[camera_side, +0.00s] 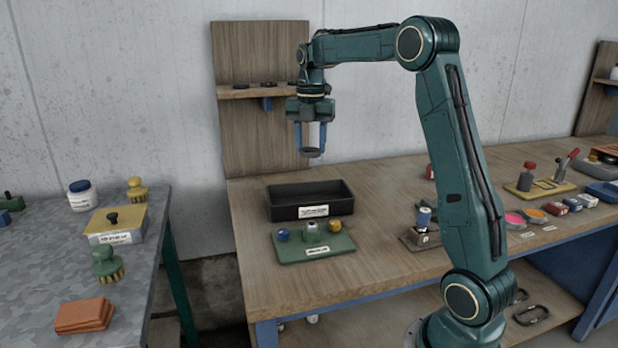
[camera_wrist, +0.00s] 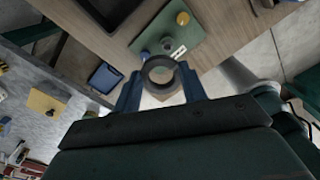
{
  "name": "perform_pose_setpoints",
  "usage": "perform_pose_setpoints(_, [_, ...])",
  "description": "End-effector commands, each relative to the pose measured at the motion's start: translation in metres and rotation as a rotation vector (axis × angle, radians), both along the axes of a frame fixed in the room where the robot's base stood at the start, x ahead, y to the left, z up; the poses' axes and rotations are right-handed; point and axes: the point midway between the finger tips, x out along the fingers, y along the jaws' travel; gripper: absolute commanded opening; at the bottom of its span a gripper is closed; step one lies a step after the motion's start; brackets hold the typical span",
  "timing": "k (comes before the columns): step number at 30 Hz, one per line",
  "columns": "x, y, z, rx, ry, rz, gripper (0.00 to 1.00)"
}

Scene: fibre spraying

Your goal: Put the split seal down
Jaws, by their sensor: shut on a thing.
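My gripper (camera_side: 312,148) hangs in the air over the back of the wooden bench, in front of the wooden back panel. Its two blue fingers are shut on a dark ring, the split seal (camera_side: 313,154). In the wrist view the seal (camera_wrist: 160,58) sits between the fingertips, its round opening facing the camera. I cannot make out its split. The seal is well above the bench and touches nothing but the fingers. A black open tray (camera_side: 282,208) with a white label stands on the bench below the gripper.
A wooden shelf (camera_side: 240,93) on the panel holds several small dark things. Bare bench lies left of the board.

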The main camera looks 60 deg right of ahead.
Motion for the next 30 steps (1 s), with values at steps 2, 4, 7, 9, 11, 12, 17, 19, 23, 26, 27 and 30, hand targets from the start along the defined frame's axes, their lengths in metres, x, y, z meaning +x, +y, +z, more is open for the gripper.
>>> perform_pose_setpoints(2, [0.009,-0.013,-0.003,0.0,0.0,-0.011,0.2])
perform_pose_setpoints(4, [0.016,-0.024,-0.005,0.001,0.001,-0.019,0.2])
perform_pose_setpoints(7, [0.026,-0.042,-0.009,0.0,0.0,-0.032,0.2])
perform_pose_setpoints(9, [0.032,-0.054,-0.013,0.001,0.001,-0.04,0.2])
perform_pose_setpoints(11, [0.037,-0.064,-0.016,0.0,0.0,-0.047,0.2])
perform_pose_setpoints(12, [0.04,-0.071,-0.018,0.0,0.0,-0.052,0.2])
perform_pose_setpoints(17, [0.049,-0.093,-0.026,0.001,0.0,-0.067,0.2])
perform_pose_setpoints(19, [0.051,-0.1,-0.029,0.001,0.001,-0.073,0.2])
perform_pose_setpoints(23, [0.054,-0.109,-0.033,0.0,0.0,-0.079,0.2])
perform_pose_setpoints(26, [0.055,-0.112,-0.034,0.0,0.0,-0.081,0.2])
perform_pose_setpoints(27, [0.055,-0.112,-0.034,0.0,0.0,-0.081,0.2])
perform_pose_setpoints(30, [0.055,-0.113,-0.034,0.0,0.0,-0.081,0.2])
